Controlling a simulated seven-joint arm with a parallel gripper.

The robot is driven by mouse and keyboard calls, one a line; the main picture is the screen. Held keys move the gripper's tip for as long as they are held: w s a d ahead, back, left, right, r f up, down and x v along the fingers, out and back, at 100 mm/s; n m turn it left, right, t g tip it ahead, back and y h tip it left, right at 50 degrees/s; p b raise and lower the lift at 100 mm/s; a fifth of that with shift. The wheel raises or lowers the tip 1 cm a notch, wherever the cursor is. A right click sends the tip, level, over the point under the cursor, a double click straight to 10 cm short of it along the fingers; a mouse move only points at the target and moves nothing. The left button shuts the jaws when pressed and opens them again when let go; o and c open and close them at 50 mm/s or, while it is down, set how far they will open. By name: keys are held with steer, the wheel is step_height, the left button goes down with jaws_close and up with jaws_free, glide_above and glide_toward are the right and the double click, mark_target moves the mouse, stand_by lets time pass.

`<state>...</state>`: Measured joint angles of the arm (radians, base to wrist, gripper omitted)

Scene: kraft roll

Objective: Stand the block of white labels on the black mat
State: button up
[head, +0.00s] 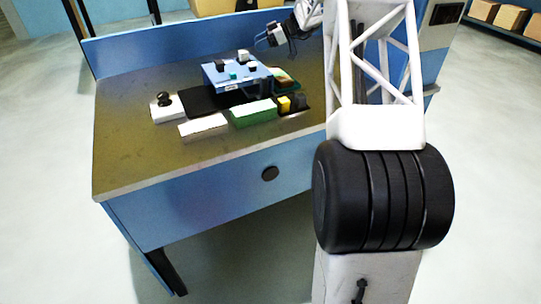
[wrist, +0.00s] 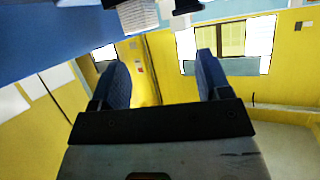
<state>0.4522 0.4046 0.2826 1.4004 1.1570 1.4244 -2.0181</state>
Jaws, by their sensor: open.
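A small white block (head: 243,56) stands on top of the blue raised stand (head: 211,77) on the table. A white block with fine layered lines, likely the block of white labels, also shows at the top of the wrist view (wrist: 137,15). The black mat (head: 198,101) lies flat on the table, partly hidden by the stand. My gripper (head: 260,39) is above the back of the table, right of and behind the stand. Its blue fingers (wrist: 160,80) are apart with nothing between them in the wrist view.
In front of the mat are a long white block (head: 203,126) and a green block (head: 253,113). A white block with a black knob (head: 165,98) is at its left. A yellow piece (head: 284,104) and dark piece (head: 301,102) are at right. The table's front left is clear.

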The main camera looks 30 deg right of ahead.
steer(key=s+a+r+m+g+h, duration=0.2)
steer(key=s+a+r+m+h, duration=0.15)
steer(key=s+a, duration=0.85)
steer(key=s+a+r+m+g+h, duration=0.1)
steer(key=s+a+r+m+h, duration=0.15)
steer(key=s+a+r, duration=0.95)
steer(key=s+f+m+h, duration=0.2)
steer(key=s+f, duration=0.2)
steer(key=s, duration=0.8)
steer(key=s+a+f+m+h, duration=0.1)
steer(key=s+f, duration=0.4)
steer(key=s, duration=0.8)
steer(key=s+a+f+m+h, duration=0.1)
steer(key=s+f+m+h, duration=0.2)
steer(key=s, duration=1)
step_height(320, 180, down, 2)
steer(key=shift+f+m+t, duration=0.1)
steer(key=shift+m+t, duration=0.3)
steer(key=shift+m, duration=0.2)
steer(key=shift+a, duration=0.1)
steer(key=shift+c, duration=0.5)
